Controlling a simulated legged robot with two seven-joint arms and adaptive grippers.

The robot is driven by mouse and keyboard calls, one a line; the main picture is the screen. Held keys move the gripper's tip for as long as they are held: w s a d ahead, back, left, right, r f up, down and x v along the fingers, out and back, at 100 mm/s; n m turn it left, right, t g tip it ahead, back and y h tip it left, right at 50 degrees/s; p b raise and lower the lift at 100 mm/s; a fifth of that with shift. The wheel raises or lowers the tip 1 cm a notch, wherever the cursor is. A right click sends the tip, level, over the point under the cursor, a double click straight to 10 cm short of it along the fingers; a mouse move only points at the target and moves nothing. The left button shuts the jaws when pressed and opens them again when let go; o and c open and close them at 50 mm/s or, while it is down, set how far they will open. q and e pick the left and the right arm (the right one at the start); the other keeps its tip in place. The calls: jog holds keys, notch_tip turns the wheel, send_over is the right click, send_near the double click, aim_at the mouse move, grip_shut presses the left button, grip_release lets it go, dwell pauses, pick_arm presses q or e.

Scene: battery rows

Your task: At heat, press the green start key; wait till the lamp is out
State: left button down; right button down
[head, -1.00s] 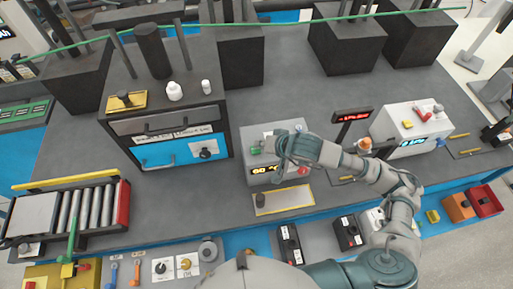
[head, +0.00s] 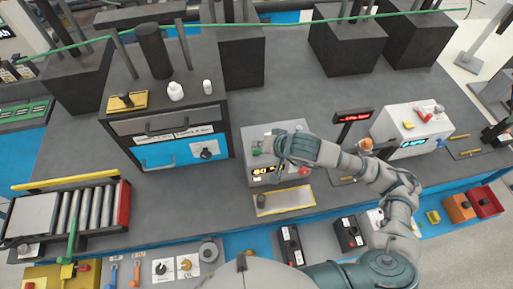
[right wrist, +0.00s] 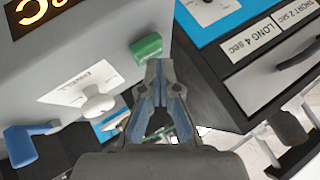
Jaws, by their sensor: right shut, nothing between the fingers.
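The green key (head: 256,152) is on the grey box (head: 262,132), which has a lit amber display (head: 265,170) that seems to start with 60. The green key (right wrist: 147,47) also shows in the right wrist view, just beyond my fingertips. My right gripper (right wrist: 160,72) is shut and empty, its tips close to the key; I cannot tell whether they touch. In the head view my right gripper (head: 272,146) covers part of the box top. A white knob (right wrist: 97,102) and a blue lever (right wrist: 22,145) sit on the same box. I cannot tell which part is the lamp. My left gripper is not in view.
A blue-fronted oven-like unit (head: 175,152) stands left of the box. A red-lit sign (head: 354,116) and a white device (head: 405,125) with a blue display are at the right. A tray (head: 284,201) lies in front.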

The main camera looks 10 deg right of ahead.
aim_at(257, 150)
jog(key=shift+a+r, duration=0.5)
jog(key=shift+a, duration=0.05)
jog(key=shift+d, duration=0.2)
jog(key=shift+d+r, duration=0.1)
jog(key=shift+r, duration=0.15)
jog(key=shift+r+p, duration=1.05)
jog(key=shift+r, duration=1.15)
